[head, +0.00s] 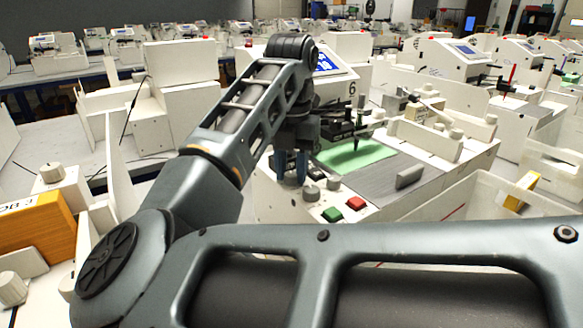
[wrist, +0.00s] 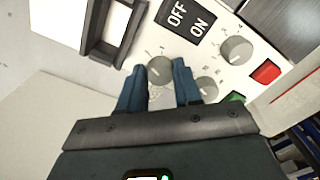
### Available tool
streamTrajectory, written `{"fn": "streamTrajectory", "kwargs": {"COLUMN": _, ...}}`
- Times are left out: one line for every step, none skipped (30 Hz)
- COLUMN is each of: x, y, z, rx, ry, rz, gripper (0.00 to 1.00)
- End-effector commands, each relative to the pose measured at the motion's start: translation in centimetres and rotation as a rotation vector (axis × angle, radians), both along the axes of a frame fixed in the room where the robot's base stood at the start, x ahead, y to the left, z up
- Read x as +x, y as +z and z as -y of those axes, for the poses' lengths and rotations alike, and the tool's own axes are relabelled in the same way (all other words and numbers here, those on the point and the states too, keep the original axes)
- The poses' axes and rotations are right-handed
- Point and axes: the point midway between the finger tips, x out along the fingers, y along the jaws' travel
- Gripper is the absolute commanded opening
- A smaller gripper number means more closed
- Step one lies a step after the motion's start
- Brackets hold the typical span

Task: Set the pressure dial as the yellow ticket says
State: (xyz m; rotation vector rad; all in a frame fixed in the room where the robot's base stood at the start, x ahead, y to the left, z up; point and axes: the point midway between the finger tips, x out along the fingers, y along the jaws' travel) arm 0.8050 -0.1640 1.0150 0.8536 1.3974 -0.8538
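In the wrist view, three grey round dials show on the white panel: one dial (wrist: 160,70) between my fingertips, a second dial (wrist: 206,90) to its right, and a larger third dial (wrist: 236,48) farther up. Their labels are too small to read, so I cannot tell which sets pressure. My gripper (wrist: 159,68) has its blue fingers apart, one each side of the first dial; contact is not clear. In the head view my gripper (head: 290,168) points down at the panel's left end, beside two dials (head: 311,193). No readable yellow ticket shows.
A red button (head: 355,203) and a green button (head: 331,215) sit right of the dials. An OFF/ON label (wrist: 188,17) is above them. A green sheet (head: 355,154) lies on the plotter bed. A yellow-orange box (head: 38,232) stands at left.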

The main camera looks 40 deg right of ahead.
Motion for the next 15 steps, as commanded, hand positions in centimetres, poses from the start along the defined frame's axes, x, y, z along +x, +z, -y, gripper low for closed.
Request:
{"fn": "streamTrajectory", "kwargs": {"x": 0.0, "y": 0.01, "z": 0.0, "rx": 0.0, "ry": 0.0, "rz": 0.0, "gripper": 0.28}}
{"fn": "streamTrajectory", "kwargs": {"x": 0.0, "y": 0.01, "z": 0.0, "rx": 0.0, "ry": 0.0, "rz": 0.0, "gripper": 0.25}}
{"fn": "streamTrajectory", "kwargs": {"x": 0.0, "y": 0.01, "z": 0.0, "rx": 0.0, "ry": 0.0, "rz": 0.0, "gripper": 0.22}}
{"fn": "streamTrajectory", "kwargs": {"x": 0.0, "y": 0.01, "z": 0.0, "rx": 0.0, "ry": 0.0, "rz": 0.0, "gripper": 0.19}}
{"fn": "streamTrajectory", "kwargs": {"x": 0.01, "y": 0.02, "z": 0.0, "rx": 0.0, "ry": 0.0, "rz": 0.0, "gripper": 0.16}}
{"fn": "streamTrajectory", "kwargs": {"x": 0.01, "y": 0.02, "z": 0.0, "rx": 0.0, "ry": 0.0, "rz": 0.0, "gripper": 0.12}}
{"fn": "streamTrajectory", "kwargs": {"x": 0.01, "y": 0.02, "z": 0.0, "rx": 0.0, "ry": 0.0, "rz": 0.0, "gripper": 0.09}}
{"fn": "streamTrajectory", "kwargs": {"x": 0.01, "y": 0.02, "z": 0.0, "rx": 0.0, "ry": 0.0, "rz": 0.0, "gripper": 0.06}}
{"fn": "streamTrajectory", "kwargs": {"x": 0.01, "y": 0.02, "z": 0.0, "rx": 0.0, "ry": 0.0, "rz": 0.0, "gripper": 0.02}}
{"fn": "streamTrajectory", "kwargs": {"x": 0.01, "y": 0.02, "z": 0.0, "rx": 0.0, "ry": 0.0, "rz": 0.0, "gripper": 0.01}}
{"fn": "streamTrajectory", "kwargs": {"x": 0.01, "y": 0.02, "z": 0.0, "rx": 0.0, "ry": 0.0, "rz": 0.0, "gripper": 0.01}}
{"fn": "streamTrajectory", "kwargs": {"x": 0.01, "y": 0.01, "z": 0.0, "rx": 0.0, "ry": -0.001, "rz": 0.0, "gripper": 0.01}}
{"fn": "streamTrajectory", "kwargs": {"x": 0.02, "y": 0.0, "z": -0.01, "rx": 0.0, "ry": -0.003, "rz": 0.001, "gripper": 0.01}}
{"fn": "streamTrajectory", "kwargs": {"x": 0.02, "y": -0.02, "z": -0.01, "rx": 0.0, "ry": -0.005, "rz": 0.001, "gripper": 0.01}}
{"fn": "streamTrajectory", "kwargs": {"x": 0.02, "y": -0.06, "z": -0.02, "rx": 0.0, "ry": -0.01, "rz": 0.001, "gripper": 0.01}}
